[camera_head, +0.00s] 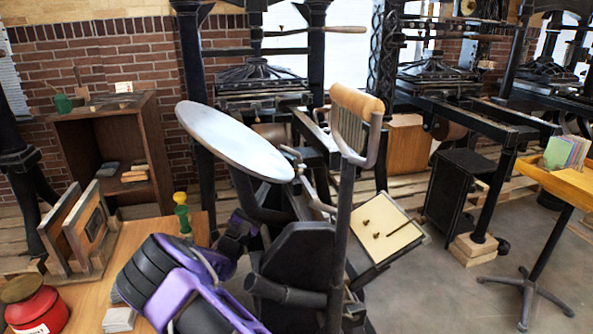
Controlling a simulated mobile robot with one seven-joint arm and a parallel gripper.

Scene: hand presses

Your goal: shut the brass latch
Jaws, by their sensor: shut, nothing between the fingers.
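I cannot make out a brass latch for certain. A tilted cream board (384,230) on the near hand press (300,245) carries small brown, brass-like pieces (399,229); I cannot tell whether one is the latch. The press has a round grey disc (234,140) and an upright lever with a wooden handle (357,101). My purple and black arm reaches in from the bottom. My gripper (238,230) is at the press's left side, below the disc. It is shut and empty, with its fingertips hard to see, and stands apart from the cream board.
A wooden table (85,293) at lower left bears a red tin (36,308), a wooden rack (80,235) and a green and yellow object (182,212). A brown open cabinet (108,148) stands behind. More presses fill the back.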

